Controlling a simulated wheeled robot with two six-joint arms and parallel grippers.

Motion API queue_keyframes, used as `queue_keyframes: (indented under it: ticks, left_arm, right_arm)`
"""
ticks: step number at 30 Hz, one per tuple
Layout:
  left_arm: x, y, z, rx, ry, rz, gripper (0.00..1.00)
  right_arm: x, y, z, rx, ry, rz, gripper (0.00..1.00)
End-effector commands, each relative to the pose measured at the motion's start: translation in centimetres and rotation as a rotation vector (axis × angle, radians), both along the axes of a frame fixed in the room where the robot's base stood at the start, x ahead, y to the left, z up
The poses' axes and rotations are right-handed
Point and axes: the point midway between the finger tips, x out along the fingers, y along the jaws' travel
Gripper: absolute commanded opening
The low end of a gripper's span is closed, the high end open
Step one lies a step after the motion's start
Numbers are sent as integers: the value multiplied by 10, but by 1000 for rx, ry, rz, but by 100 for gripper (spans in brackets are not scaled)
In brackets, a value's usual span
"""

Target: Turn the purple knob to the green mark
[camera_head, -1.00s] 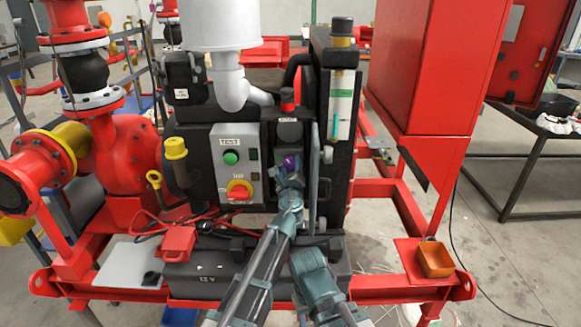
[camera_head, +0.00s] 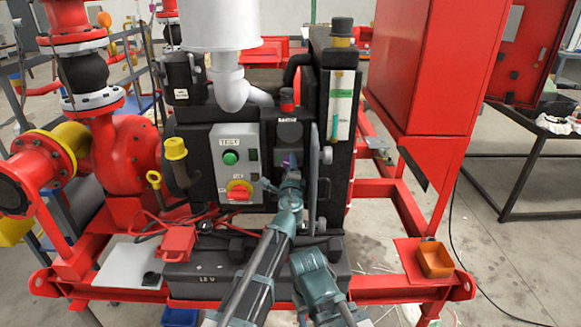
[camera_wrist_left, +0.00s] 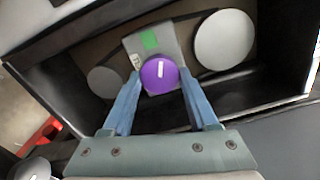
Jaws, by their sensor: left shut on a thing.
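The purple knob (camera_wrist_left: 159,75) sits on a grey plate (camera_wrist_left: 168,43) inside a dark recess. It has a white pointer line that points almost straight up in the left wrist view. The green mark (camera_wrist_left: 150,40) is a square on the plate, above the knob and slightly left of the pointer line. My left gripper (camera_wrist_left: 160,73) is shut on the knob, with one blue finger on each side. In the head view the knob (camera_head: 289,160) is small and partly hidden by my left gripper (camera_head: 289,174).
A control panel (camera_head: 235,165) with a green button and a red-yellow switch is left of my gripper. A grey open door or plate (camera_head: 314,180) stands close on the right. Two round grey discs (camera_wrist_left: 224,40) (camera_wrist_left: 105,80) flank the knob.

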Motion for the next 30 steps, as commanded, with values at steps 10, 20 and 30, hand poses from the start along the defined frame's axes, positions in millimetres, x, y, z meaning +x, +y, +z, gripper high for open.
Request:
queue_keyframes:
  ticks: [10,20,30]
  left_arm:
    - [-1,1,0,-260,1,1,4]
    - [-1,1,0,-390,1,1,4]
    - [-1,1,0,-421,1,1,4]
  right_arm:
    - [0,0,0,0,0,0,50]
    - [0,0,0,0,0,0,50]
    - [0,0,0,0,0,0,50]
